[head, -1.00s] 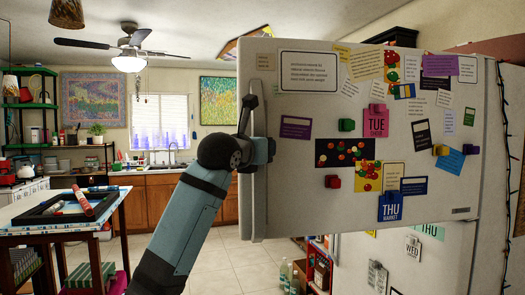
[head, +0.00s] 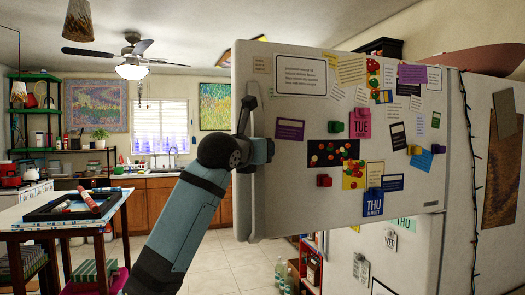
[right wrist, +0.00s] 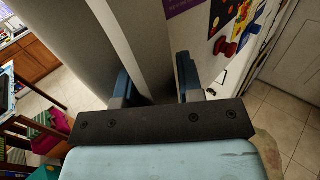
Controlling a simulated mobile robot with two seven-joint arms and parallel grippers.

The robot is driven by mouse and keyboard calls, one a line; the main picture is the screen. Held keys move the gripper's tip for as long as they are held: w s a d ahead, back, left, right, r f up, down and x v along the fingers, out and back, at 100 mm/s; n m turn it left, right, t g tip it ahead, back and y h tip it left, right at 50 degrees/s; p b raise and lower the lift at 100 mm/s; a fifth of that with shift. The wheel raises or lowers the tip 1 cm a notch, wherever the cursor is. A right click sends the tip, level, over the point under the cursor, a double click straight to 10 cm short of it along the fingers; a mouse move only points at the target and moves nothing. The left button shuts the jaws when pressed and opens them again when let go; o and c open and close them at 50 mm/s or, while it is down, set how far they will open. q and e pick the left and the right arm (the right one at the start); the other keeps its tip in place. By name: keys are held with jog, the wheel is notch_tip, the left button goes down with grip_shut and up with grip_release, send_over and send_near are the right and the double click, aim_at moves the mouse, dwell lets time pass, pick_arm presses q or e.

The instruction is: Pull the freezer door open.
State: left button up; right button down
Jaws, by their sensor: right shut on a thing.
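The white freezer door (head: 290,210) fills the middle of the head view, its front covered with notes and magnets. It stands swung out from the fridge body, above the recessed lower door (head: 345,270). A long upright handle (head: 252,205) runs down its left edge. My right gripper (head: 256,150) is at the middle of this handle; my dark wrist covers part of it. In the right wrist view my right gripper (right wrist: 155,90) has a blue finger on each side of the handle (right wrist: 143,50) and is shut on it. My left gripper is not in view.
A table (head: 118,205) with a tray and markers stands at the left. Green bottles (head: 281,275) and a red shelf (head: 311,265) stand below the door's left side. Tiled floor (head: 215,262) is clear between table and fridge. A string of lights hangs along the fridge's side.

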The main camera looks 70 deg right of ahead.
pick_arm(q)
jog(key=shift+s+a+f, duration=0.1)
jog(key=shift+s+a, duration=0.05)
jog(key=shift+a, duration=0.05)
pick_arm(e)
jog(key=shift+w+a, duration=0.1)
jog(key=shift+a, duration=0.1)
jog(key=c, duration=1.1)
grip_release()
jog(key=o, duration=0.3)
jog(key=shift+w+a, duration=0.15)
jog(key=shift+w, duration=0.1)
pick_arm(q)
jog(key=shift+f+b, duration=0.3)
jog(key=shift+b, duration=0.15)
pick_arm(e)
jog(key=a, duration=1.4)
jog(key=shift+w, duration=0.45)
